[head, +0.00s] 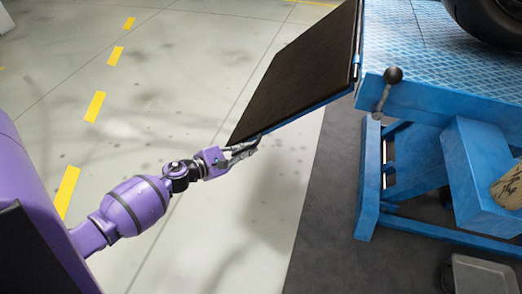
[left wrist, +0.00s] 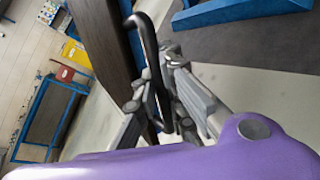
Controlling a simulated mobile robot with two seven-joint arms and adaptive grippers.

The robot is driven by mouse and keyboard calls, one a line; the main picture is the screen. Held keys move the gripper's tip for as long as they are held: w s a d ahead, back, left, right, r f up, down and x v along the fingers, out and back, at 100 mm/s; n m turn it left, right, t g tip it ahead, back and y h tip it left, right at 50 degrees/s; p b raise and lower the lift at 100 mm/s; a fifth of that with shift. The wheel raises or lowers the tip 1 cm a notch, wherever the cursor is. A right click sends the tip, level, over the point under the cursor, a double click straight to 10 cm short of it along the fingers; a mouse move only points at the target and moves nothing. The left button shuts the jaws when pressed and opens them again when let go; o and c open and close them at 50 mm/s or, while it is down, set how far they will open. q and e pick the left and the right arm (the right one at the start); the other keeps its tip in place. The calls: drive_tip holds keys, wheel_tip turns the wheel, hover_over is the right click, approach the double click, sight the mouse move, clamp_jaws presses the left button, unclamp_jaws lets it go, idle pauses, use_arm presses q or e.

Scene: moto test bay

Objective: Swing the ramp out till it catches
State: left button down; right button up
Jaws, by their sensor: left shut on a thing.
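The ramp (head: 300,75) is a dark brown plate with a blue edge. It joins the end of the blue lift table (head: 445,95) along its right side and stands out to the left, over the floor. Its exact tilt is hard to tell. My left gripper (head: 243,150) is at the ramp's near outer corner. In the left wrist view its fingers (left wrist: 172,108) are closed around a black bent handle (left wrist: 150,45) beside the dark plate (left wrist: 105,45). Whether a catch is engaged cannot be seen. My right gripper is not in view.
A lever with a black ball knob (head: 393,75) stands at the table's near corner. A tyre (head: 490,18) rests on the table top. Blue legs and a box (head: 480,165) are below. The pale floor (head: 190,80) left of the ramp is clear, with yellow dashes.

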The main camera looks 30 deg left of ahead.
use_arm(q)
drive_tip(key=shift+m+g+y, duration=0.3)
drive_tip(key=shift+m, duration=0.1)
drive_tip(key=a+r+p, duration=0.1)
drive_tip(key=r, duration=0.1)
drive_tip(key=s+a+r+p, duration=0.1)
drive_tip(key=a+r, duration=0.1)
drive_tip(key=shift+a, duration=0.2)
drive_tip(key=shift+s+a+r+p, duration=0.1)
drive_tip(key=shift+a+r+p, duration=0.3)
drive_tip(key=shift+p, duration=0.2)
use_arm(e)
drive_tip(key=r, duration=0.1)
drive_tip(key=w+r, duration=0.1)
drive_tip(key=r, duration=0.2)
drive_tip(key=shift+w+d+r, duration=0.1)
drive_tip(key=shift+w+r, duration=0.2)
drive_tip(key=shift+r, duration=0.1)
use_arm(q)
drive_tip(key=c, duration=2.1)
unclamp_jaws()
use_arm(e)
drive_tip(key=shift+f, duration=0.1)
use_arm(q)
drive_tip(key=v, duration=1.2)
drive_tip(key=shift+d, duration=0.15)
